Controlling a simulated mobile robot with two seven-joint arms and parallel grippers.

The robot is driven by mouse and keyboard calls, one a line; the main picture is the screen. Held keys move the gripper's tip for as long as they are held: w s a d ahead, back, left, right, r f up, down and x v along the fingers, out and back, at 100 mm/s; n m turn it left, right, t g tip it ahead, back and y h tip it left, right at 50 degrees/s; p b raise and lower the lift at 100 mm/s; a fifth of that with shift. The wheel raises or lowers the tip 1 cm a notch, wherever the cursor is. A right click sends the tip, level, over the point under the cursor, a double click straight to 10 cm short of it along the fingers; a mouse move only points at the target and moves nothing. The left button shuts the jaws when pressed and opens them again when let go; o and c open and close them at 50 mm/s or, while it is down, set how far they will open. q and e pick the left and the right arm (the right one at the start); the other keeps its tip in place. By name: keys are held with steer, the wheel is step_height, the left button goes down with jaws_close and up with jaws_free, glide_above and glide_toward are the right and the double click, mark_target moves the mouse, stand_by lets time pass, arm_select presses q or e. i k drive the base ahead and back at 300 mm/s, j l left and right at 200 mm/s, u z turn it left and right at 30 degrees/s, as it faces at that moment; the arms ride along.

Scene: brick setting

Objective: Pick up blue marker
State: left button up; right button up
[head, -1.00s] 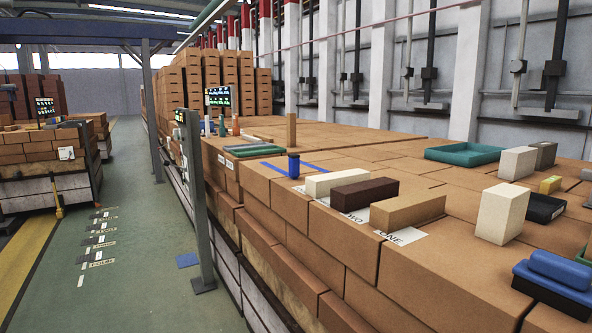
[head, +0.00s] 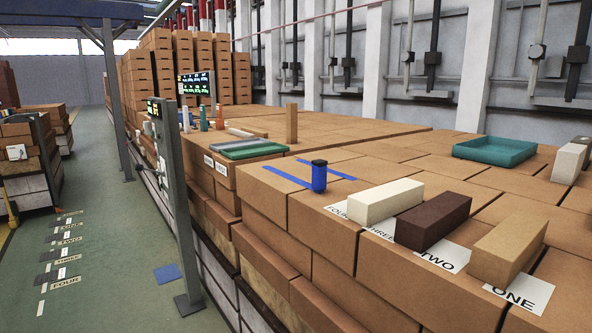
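A short upright blue cylinder with a dark top, which looks like the blue marker (head: 319,178), stands on the brick surface in the head view. It is near the front edge, beside blue tape strips (head: 291,175). Neither of my grippers shows in the head view.
White, dark brown and tan bricks (head: 508,250) lie on numbered labels to the right of it. A green tray (head: 249,150) lies behind it to the left, and a teal tray (head: 494,151) at the back right. A grey post (head: 181,200) stands in front at the left.

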mark_target(319, 168)
steer(key=i+j, duration=0.5)
steer(key=i, duration=0.15)
steer(key=i+j, duration=0.55)
steer(key=i+j+z, duration=0.35)
steer(key=i+j, duration=0.75)
steer(key=j+z, duration=0.1)
steer(key=z, duration=1.6)
